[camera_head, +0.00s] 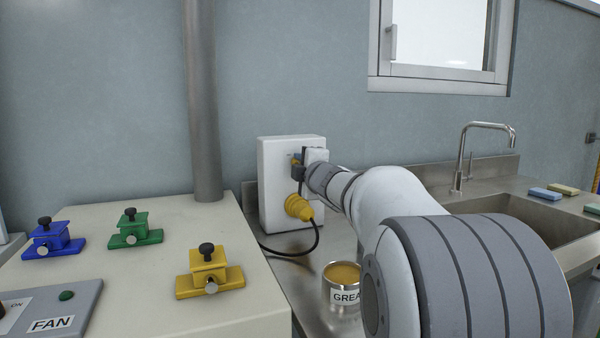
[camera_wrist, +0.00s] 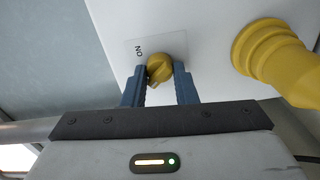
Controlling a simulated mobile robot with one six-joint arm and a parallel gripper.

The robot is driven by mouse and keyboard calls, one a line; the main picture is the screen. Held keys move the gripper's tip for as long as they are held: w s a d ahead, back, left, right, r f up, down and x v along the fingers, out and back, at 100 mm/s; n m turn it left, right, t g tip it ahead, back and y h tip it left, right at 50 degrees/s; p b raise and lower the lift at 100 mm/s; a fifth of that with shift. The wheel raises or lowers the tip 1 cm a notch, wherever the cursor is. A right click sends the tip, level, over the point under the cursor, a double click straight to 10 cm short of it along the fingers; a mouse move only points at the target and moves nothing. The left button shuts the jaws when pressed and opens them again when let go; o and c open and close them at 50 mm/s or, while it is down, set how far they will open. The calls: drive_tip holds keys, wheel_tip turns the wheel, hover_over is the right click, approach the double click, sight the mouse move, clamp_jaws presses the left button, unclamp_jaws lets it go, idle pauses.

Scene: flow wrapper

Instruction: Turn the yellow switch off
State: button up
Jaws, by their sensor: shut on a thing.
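The yellow switch (camera_wrist: 159,68) is a small rotary knob on the white box, seen in the wrist view beside a label reading "ON". My gripper (camera_wrist: 160,80) has its two blue fingers on either side of the knob and is shut on it. In the head view my gripper (camera_head: 298,164) is at the front face of the white box (camera_head: 268,185), and the knob is mostly hidden behind it. The wrist view shows the knob's ridge tilted, but the full label around it is partly hidden.
A yellow plug (camera_head: 298,207) with a black cable (camera_head: 312,240) sits in the box below my gripper; it also shows in the wrist view (camera_wrist: 275,58). A grease can (camera_head: 342,284) stands below my arm. Blue, green and yellow clamp blocks (camera_head: 209,271) sit on the left cabinet.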

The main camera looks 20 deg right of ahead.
drive_tip(key=shift+n, duration=0.7)
drive_tip(key=o, duration=1)
drive_tip(key=shift+s, duration=0.1)
drive_tip(key=s, duration=0.7)
drive_tip(key=shift+s+p, duration=0.3)
drive_tip(key=shift+p, duration=0.05)
